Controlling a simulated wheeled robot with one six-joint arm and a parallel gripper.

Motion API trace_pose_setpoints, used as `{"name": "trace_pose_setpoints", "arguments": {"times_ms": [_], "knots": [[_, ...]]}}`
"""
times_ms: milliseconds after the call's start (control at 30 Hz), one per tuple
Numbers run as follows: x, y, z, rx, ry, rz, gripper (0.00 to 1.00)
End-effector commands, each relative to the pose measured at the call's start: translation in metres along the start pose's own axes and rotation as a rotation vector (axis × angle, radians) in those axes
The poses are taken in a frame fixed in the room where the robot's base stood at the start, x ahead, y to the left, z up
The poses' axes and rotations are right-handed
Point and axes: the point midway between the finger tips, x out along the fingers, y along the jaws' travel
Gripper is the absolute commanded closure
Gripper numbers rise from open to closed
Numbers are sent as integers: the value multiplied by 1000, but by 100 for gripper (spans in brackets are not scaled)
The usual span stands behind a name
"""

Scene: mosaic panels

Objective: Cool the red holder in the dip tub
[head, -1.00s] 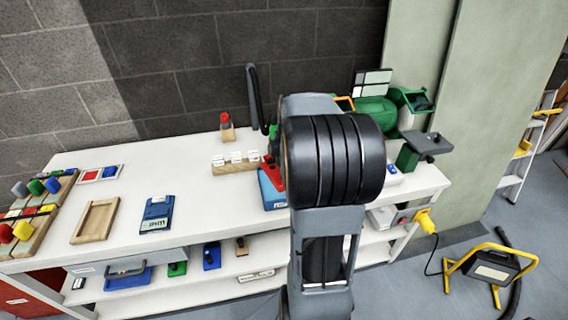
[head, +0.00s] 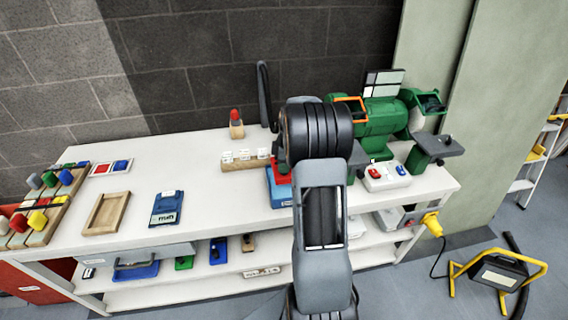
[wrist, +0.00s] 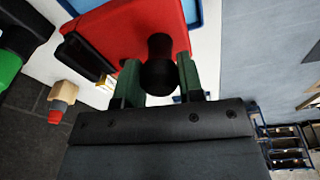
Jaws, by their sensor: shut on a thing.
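The red holder (wrist: 120,30) has a black knob (wrist: 158,62) and fills the upper part of the wrist view. My gripper (wrist: 158,80) is shut on that knob, with one green finger on each side. The blue dip tub (head: 281,193) stands on the bench in the head view, and a bit of its blue edge shows beside the holder in the wrist view (wrist: 191,12). In the head view the red holder (head: 281,173) shows at the tub's top, partly behind my arm. I cannot tell how deep it sits. My fingers are hidden there.
A wooden block with white tags (head: 246,163) stands left of the tub, and a red-topped wooden piece (head: 237,128) behind it. A green grinder (head: 381,125) and a white box with red and blue buttons (head: 387,178) are at right. The bench's left middle has free room.

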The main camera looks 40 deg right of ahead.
Motion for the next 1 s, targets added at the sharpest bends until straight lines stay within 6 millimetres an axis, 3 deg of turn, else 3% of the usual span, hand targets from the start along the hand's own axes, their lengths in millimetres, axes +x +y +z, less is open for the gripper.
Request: {"name": "trace_pose_setpoints", "arguments": {"times_ms": [367,1000], "knots": [[8,0,1,-3,0,6,100],[68,-2,9,-3,0,6,100]]}}
